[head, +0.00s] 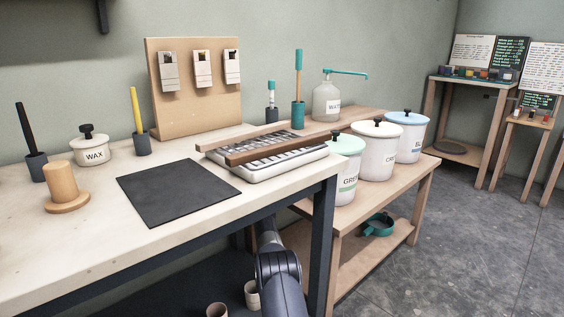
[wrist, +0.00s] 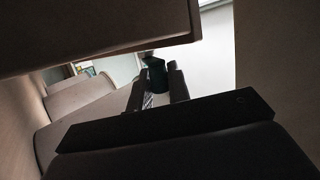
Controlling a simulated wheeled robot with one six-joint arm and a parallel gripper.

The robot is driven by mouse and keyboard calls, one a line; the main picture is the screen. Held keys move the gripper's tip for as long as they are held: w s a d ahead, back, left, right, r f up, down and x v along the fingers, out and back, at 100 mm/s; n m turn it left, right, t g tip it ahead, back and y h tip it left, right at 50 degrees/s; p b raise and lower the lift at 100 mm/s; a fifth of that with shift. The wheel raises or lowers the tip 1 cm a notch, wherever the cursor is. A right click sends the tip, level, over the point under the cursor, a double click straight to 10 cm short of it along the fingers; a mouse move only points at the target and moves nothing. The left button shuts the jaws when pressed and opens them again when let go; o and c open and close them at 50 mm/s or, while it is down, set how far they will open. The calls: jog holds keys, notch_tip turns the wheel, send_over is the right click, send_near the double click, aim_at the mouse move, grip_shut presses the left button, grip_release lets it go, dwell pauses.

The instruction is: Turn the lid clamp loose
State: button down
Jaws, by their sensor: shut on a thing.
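My gripper (wrist: 158,84) shows in the wrist view with its two dark fingers shut on a small dark green piece (wrist: 156,70). This looks like part of the lid clamp, but its full shape is hidden and dim. In the head view my arm reaches in under the workbench, and my gripper and the held piece are out of sight there. I cannot tell whether the clamp is tight or loose.
Pale boards crowd the wrist view above and at the sides. In the head view the workbench (head: 95,225) stands over my arm. Beside it a lower wooden bench (head: 400,178) bears several lidded pails, with a teal ring-shaped thing (head: 378,225) on its shelf. Open floor lies right.

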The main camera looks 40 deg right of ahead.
jog(key=c, duration=1.4)
grip_release()
jog(key=shift+a+f, duration=0.1)
jog(key=p+v, duration=0.3)
jog(key=v, duration=0.7)
jog(key=shift+s+a+f, duration=0.1)
jog(key=shift+a+f, duration=0.05)
jog(key=shift+f, duration=0.1)
jog(key=shift+o, duration=0.2)
